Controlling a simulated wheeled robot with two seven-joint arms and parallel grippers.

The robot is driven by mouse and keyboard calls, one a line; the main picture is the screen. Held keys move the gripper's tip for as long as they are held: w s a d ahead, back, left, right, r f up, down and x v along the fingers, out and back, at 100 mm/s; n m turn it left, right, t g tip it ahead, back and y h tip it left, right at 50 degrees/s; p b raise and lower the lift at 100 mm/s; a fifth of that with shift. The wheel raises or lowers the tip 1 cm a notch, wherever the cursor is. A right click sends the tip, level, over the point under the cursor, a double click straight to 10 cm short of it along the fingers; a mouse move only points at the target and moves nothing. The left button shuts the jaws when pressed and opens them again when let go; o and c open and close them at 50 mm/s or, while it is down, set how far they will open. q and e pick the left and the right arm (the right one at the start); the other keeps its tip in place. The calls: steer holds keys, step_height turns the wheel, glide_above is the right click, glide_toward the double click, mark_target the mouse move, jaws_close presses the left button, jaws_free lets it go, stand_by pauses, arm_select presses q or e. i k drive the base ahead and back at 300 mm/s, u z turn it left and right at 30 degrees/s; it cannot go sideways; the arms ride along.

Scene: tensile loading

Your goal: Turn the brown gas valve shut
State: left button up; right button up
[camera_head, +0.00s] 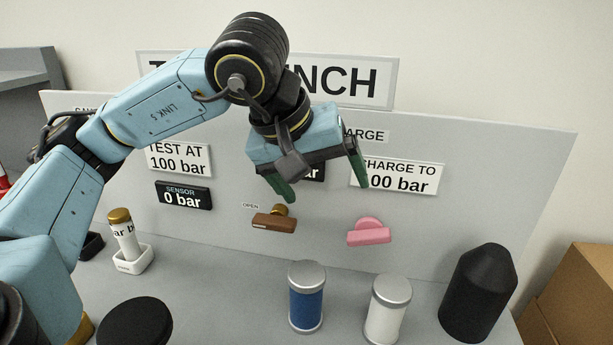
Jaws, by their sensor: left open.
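The brown gas valve (274,223) sticks out of the grey back panel, under a small "OPEN" label (250,206). Its handle lies close to horizontal, with a brass-coloured stem behind it. My left gripper (318,192) is open and empty, above the brown valve and a little to its right. Its two green-padded fingers point down, one on each side of a wide gap, and do not touch the valve. My right gripper is not in view.
A pink valve (368,232) is on the panel to the right. Below stand a blue cylinder (306,296), a white cylinder (387,309) and a black bottle (478,292). A gold-capped sample (123,233) sits in a white holder at left. Cardboard boxes (575,299) stand far right.

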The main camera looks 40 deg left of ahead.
mark_target(277, 220)
steer(key=k, duration=2)
